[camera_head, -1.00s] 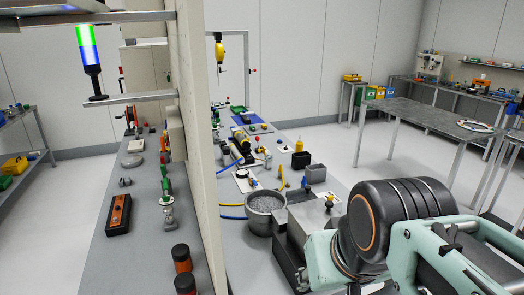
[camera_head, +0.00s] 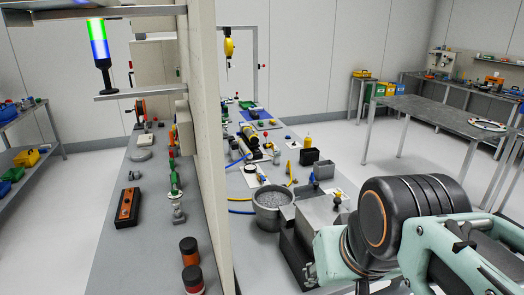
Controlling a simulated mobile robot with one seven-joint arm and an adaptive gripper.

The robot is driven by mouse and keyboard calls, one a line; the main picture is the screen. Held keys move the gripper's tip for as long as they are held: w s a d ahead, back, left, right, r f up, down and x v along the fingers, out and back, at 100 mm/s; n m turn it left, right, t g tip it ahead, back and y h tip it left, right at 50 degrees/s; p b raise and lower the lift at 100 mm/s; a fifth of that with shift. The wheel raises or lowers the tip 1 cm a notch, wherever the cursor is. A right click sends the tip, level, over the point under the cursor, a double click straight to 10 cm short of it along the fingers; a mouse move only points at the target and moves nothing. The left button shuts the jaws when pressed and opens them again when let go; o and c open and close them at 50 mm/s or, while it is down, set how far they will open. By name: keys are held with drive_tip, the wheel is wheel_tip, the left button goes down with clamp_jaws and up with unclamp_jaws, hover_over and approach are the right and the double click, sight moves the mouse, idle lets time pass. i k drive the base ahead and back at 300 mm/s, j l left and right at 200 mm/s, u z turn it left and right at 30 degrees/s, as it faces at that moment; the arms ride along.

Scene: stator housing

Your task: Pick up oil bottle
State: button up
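A small yellow bottle with a thin nozzle (camera_head: 308,141), which looks like the oil bottle, stands upright at a black box-shaped holder (camera_head: 309,156) on the grey bench right of the partition. I cannot tell whether it sits in the holder or just behind it. Nothing of mine touches it. My arm, teal with a black ribbed joint, fills the lower right. My gripper is not visible in this view.
A metal bowl of grey bits (camera_head: 271,210) and a grey metal block (camera_head: 318,215) stand in front of the bottle. A tall partition (camera_head: 210,150) splits the bench on the left. A grey table (camera_head: 425,112) stands behind right, with open floor between.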

sight(307, 141)
drive_tip(key=z, duration=0.4)
drive_tip(key=i+l+z, duration=0.1)
drive_tip(key=l+z, duration=0.35)
drive_tip(key=i+l+z, duration=0.3)
drive_tip(key=l, duration=0.2)
drive_tip(key=i+l+z, duration=0.25)
drive_tip(key=l, duration=0.25)
drive_tip(key=i+l+z, duration=0.5)
drive_tip(key=i, duration=0.25)
drive_tip(key=i+l+z, duration=0.2)
drive_tip(key=i, duration=0.25)
drive_tip(key=i+u, duration=0.45)
drive_tip(key=i+l+u, duration=0.15)
drive_tip(key=i+u, duration=0.25)
drive_tip(key=i+j+u, duration=0.1)
drive_tip(key=i+u, duration=0.25)
drive_tip(key=u, duration=0.15)
drive_tip(key=i+u, duration=0.5)
drive_tip(key=k+l, duration=0.05)
drive_tip(key=k, duration=0.05)
